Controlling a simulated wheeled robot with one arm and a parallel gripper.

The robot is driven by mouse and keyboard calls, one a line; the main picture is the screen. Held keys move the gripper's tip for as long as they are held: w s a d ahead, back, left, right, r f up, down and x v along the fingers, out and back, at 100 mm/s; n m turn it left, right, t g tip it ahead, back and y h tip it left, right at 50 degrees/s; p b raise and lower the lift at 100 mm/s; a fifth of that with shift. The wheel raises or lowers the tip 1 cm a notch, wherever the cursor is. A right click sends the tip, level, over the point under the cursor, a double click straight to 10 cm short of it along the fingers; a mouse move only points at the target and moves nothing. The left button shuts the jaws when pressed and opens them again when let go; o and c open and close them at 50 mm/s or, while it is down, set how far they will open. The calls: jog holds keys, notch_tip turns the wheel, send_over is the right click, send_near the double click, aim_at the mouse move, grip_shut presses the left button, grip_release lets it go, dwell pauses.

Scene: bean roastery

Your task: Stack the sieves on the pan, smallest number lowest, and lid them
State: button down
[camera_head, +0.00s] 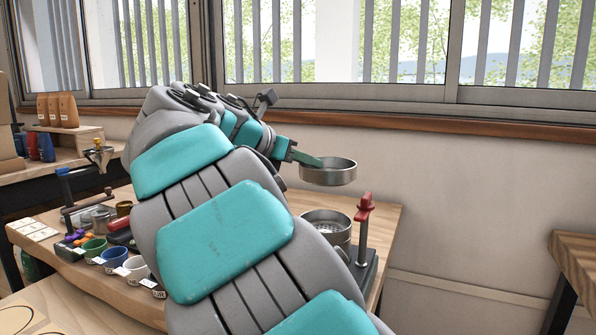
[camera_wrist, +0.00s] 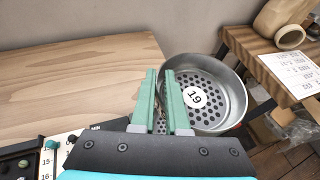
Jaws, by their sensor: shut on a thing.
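My gripper (camera_head: 307,160) is shut on the rim of a round metal sieve (camera_head: 328,176), held level above the right end of the table. In the wrist view, my green fingers (camera_wrist: 164,74) pinch the near left wall of this sieve (camera_wrist: 238,98). Its perforated floor carries a white label that appears to read 19. Below it in the head view, another metal sieve with a perforated floor (camera_head: 327,230) stands beside a red-handled post (camera_head: 364,207). The two are apart, with a clear gap. My arm hides much of the table, and what lies under the lower sieve is hard to see.
Several coloured cups (camera_head: 114,256), small tools and white cards (camera_head: 35,230) are on the table's left. A numbered board (camera_wrist: 48,164) shows at the lower left of the wrist view. Another table (camera_wrist: 262,68) with a paper and a tan vessel stands right. The windowed wall is behind.

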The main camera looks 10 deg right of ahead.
send_over(305, 219)
jog(key=shift+d+f, duration=0.15)
jog(key=shift+f, duration=2)
notch_tip(305, 219, down, 4)
jog(key=b, duration=0.3)
jog(key=shift+r+p, duration=0.15)
jog(key=shift+p, duration=1.25)
jog(key=shift+f, duration=0.6)
jog(key=c, duration=1.2)
grip_release()
jog(key=v, duration=1.1)
